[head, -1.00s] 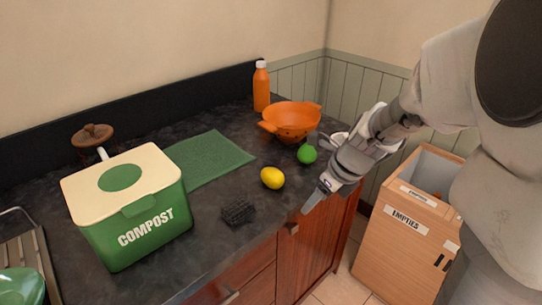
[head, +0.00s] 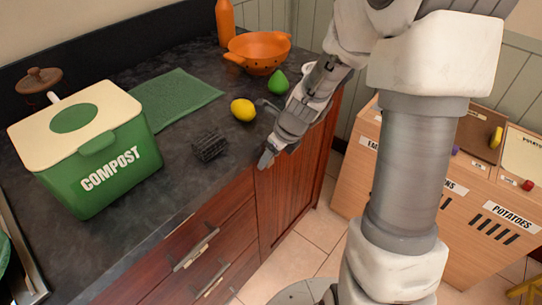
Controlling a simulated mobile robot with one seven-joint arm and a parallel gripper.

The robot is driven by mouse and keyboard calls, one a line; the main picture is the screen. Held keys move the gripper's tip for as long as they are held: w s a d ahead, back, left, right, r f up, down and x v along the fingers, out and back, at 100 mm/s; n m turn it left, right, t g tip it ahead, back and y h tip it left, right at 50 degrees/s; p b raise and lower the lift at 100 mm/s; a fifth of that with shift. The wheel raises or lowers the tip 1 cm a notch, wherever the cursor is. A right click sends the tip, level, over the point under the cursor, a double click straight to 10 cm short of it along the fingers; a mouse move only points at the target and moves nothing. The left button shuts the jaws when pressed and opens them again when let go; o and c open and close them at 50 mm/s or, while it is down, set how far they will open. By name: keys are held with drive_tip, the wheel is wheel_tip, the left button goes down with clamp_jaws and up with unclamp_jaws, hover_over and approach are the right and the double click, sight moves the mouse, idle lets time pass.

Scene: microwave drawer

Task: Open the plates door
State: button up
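A reddish-brown wooden cabinet door (head: 287,195) is in the head view, under the right end of the dark counter and right of the drawers. It looks closed, and I see no plates label on it. My gripper (head: 266,160) is at the door's top left corner, just below the counter edge. Its fingers point down and to the left. The door's small handle, visible earlier near this corner, is hidden now behind the gripper. I cannot tell whether the fingers touch the handle or whether they are open.
Drawers with metal handles (head: 196,249) are left of the door. On the counter are a compost bin (head: 105,150), a black scrubber (head: 208,145), a lemon (head: 243,109), a green fruit (head: 278,82) and an orange colander (head: 259,52). Wooden bins (head: 352,175) stand at right; tiled floor lies between.

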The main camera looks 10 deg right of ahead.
drive_tip(key=shift+c, duration=0.3)
clamp_jaws()
idle(1.1)
